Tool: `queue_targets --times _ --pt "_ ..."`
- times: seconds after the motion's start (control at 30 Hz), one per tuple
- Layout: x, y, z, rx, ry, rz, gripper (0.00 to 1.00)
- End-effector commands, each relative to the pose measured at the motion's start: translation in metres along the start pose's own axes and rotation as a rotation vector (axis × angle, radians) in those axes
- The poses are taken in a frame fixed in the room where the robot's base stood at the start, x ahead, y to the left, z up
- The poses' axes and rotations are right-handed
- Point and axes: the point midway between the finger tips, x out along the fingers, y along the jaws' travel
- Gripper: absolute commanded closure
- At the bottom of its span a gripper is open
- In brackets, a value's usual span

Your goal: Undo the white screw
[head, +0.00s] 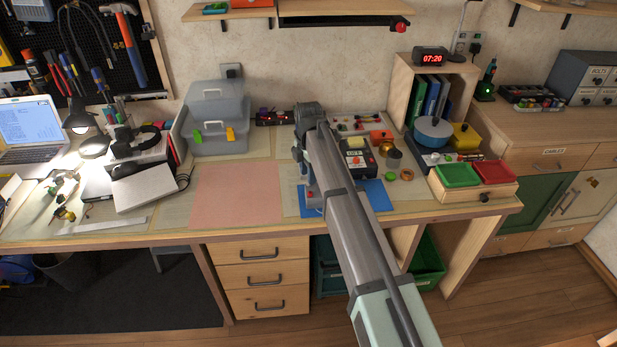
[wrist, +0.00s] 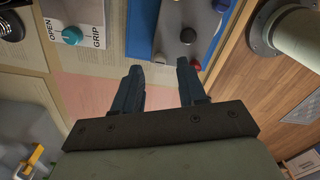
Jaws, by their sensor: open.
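A small pale, whitish round piece (wrist: 160,58) shows between my fingertips in the wrist view, at the edge of a blue mat (wrist: 140,30). It may be the white screw, but it is too small to be sure. My gripper (wrist: 160,72) is open, with its two dark fingers apart and nothing clearly held between them. A small red round piece (wrist: 195,63) shows close to the right fingertip. A grey panel (wrist: 178,25) with a dark knob (wrist: 188,36) lies on the mat beyond the fingers. In the head view my arm hides part of the mat, and no white screw can be made out.
A teal knob (wrist: 72,35) on a white card marked OPEN and GRIP is at upper left in the wrist view. In the head view, a grey toolbox (head: 215,120) and a laptop (head: 30,130) stand left. Green (head: 457,174) and red (head: 494,172) trays stand right. The pink sheet (head: 236,192) is clear.

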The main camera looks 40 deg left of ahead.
Motion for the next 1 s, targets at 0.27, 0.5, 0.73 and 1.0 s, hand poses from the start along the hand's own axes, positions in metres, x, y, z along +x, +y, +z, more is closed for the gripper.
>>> queue_targets --times 0.27,0.5,0.73,1.0 --pt "-0.057 0.001 0.000 0.000 -0.001 0.002 0.59" --pt "-0.095 0.001 0.000 0.000 0.000 0.002 0.59" --pt "-0.111 0.000 0.000 0.000 0.000 0.001 0.59" --pt "-0.113 0.000 0.000 0.000 0.000 0.000 0.59"
